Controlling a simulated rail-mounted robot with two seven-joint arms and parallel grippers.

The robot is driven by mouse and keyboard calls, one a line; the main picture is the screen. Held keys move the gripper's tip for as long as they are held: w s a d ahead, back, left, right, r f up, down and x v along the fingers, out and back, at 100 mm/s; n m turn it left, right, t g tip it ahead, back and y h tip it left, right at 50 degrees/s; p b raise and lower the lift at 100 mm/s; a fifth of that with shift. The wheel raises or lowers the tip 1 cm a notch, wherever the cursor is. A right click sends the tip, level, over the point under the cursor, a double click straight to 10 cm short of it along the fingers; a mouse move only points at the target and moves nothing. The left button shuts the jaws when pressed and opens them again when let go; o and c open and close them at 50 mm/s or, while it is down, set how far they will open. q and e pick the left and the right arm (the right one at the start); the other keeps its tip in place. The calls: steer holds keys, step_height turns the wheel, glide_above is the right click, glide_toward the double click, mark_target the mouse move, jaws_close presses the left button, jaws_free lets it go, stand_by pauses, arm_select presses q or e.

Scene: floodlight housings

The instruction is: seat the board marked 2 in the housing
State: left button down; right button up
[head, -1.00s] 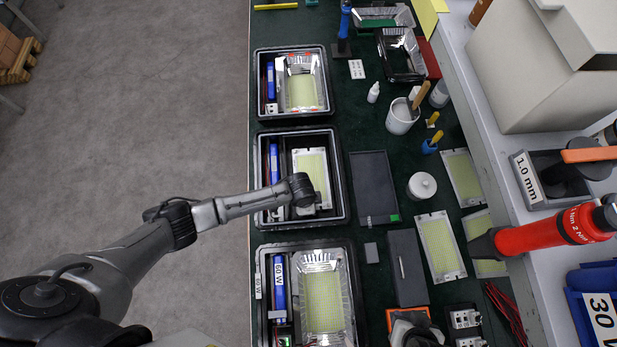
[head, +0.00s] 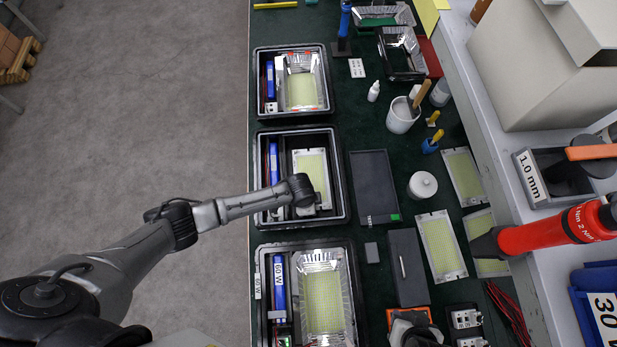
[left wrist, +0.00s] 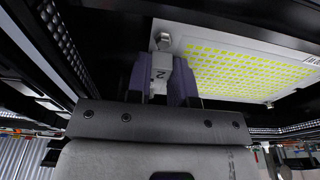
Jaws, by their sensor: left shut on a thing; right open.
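The board marked 2 (head: 312,168) is a pale plate with a yellow LED grid, inside the middle black housing (head: 343,205). My left gripper (head: 303,196) reaches over the housing's right half. In the left wrist view, its purple fingers (left wrist: 162,82) are shut on a white tab marked 2 at the edge of the board (left wrist: 245,65). A metal post shows at the board's corner there. Whether the board lies flat on the housing floor, I cannot tell. My right gripper (head: 416,334) is open, low in the head view, over an orange-edged item.
Similar housings stand above (head: 326,100) and below (head: 352,270) the middle one. A dark tray (head: 374,185), a white lidded jar (head: 422,185), loose LED boards (head: 441,245) and a grey box (head: 407,268) lie to the right. A red tool (head: 555,228) juts over the bench.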

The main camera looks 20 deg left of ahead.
arm_select(q)
steer(key=shift+f+b, duration=0.4)
steer(key=shift+f, duration=0.25)
steer(key=c, duration=0.9)
jaws_free()
steer(key=shift+r, duration=0.1)
steer(key=r, duration=0.4)
steer(key=a+r+p, duration=0.1)
steer(key=r, duration=0.4)
steer(key=s+r+p, duration=0.1)
steer(key=r, duration=0.3)
steer(key=shift+s+a+r, duration=0.1)
steer(key=shift+a+r, duration=0.15)
steer(key=shift+a, duration=0.1)
